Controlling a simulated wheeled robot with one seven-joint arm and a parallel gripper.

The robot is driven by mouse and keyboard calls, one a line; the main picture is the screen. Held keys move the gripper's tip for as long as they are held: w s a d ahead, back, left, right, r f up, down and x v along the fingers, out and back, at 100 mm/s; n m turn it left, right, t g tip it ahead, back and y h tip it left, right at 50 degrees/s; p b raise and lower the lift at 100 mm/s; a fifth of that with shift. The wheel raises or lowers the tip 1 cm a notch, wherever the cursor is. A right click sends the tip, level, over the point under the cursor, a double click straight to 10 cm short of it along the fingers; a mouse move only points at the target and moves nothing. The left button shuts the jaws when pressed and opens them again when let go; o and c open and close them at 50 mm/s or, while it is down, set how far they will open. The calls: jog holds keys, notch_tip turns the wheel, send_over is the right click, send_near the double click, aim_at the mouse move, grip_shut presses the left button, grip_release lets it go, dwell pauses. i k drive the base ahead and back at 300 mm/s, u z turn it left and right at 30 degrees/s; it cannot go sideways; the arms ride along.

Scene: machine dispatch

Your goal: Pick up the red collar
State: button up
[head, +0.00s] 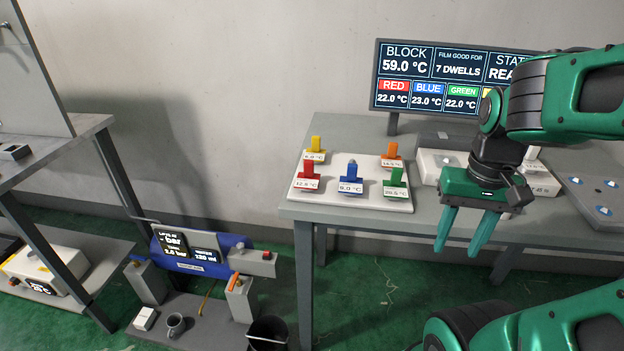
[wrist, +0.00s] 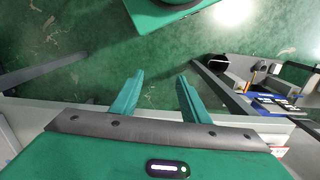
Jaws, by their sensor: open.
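The red collar (head: 306,172) stands upright at the left front of a white plate (head: 335,198) on the grey table, with a small label in front of it. Yellow (head: 315,145), orange (head: 393,150), blue (head: 350,175) and green (head: 396,178) pieces stand on the same plate. My gripper (head: 459,247) is open and empty, pointing down near the table's front edge, well to the right of the red collar. In the wrist view its fingers (wrist: 158,82) are apart over green floor; the red collar is not clearly visible there.
A screen (head: 440,78) stands at the table's back. A white block (head: 440,163) and a grey plate (head: 598,200) are right of the collar plate. A blue machine (head: 190,255) and dark bucket (head: 267,333) stand on the left, low down. A grey bench (head: 55,148) is far left.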

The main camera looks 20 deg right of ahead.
aim_at(307, 181)
jog(key=z, duration=2.55)
jog(key=k, duration=0.85)
jog(key=u, duration=1.05)
jog(key=i, duration=0.5)
jog(key=u, duration=0.1)
